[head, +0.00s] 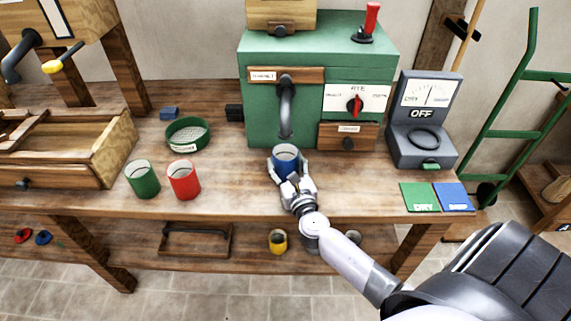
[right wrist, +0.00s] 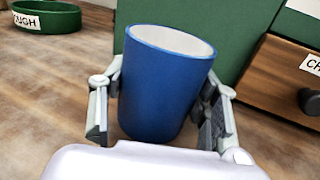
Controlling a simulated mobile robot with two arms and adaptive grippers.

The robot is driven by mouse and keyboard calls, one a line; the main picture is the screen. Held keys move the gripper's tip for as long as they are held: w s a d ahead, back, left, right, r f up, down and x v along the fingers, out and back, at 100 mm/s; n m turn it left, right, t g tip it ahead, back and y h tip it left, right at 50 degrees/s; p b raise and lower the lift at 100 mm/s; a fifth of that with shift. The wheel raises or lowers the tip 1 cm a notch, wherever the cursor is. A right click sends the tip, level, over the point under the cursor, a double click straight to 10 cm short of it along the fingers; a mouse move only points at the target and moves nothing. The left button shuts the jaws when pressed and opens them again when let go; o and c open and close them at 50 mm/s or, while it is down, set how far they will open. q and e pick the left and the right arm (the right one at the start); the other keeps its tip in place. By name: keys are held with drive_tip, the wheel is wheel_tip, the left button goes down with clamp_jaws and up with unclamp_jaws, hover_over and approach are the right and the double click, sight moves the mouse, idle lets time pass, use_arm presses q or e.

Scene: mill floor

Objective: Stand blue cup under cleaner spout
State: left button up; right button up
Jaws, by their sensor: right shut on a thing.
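The blue cup (head: 286,161) stands upright on the bench in front of the green cleaner (head: 262,115), just below the dark curved spout (head: 287,108). My right gripper (head: 287,172) is shut on the cup, with a finger on each side; the right wrist view shows the blue cup (right wrist: 163,85) between the fingers, its rim pale. The spout is not in the right wrist view. In the head view the cup's mouth shows slightly in front of the spout's end. My left gripper is not in view.
A green cup (head: 143,181) and a red cup (head: 184,181) stand to the left, near a green round sieve (head: 188,137). A grey meter reading OFF (head: 424,125) stands right, behind green and blue mats (head: 420,197). A yellow cup (head: 278,242) is on the lower shelf.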

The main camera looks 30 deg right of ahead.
drive_tip(key=o, duration=1.3)
drive_tip(key=shift+f, duration=0.15)
drive_tip(key=shift+r, duration=0.25)
drive_tip(key=b+v, duration=0.1)
drive_tip(key=v, duration=0.9)
drive_tip(key=shift+s+a+f, duration=0.1)
drive_tip(key=shift+s+f, duration=0.05)
drive_tip(key=shift+s, duration=0.25)
drive_tip(key=shift+s+a, duration=0.2)
drive_tip(key=shift+s, duration=0.4)
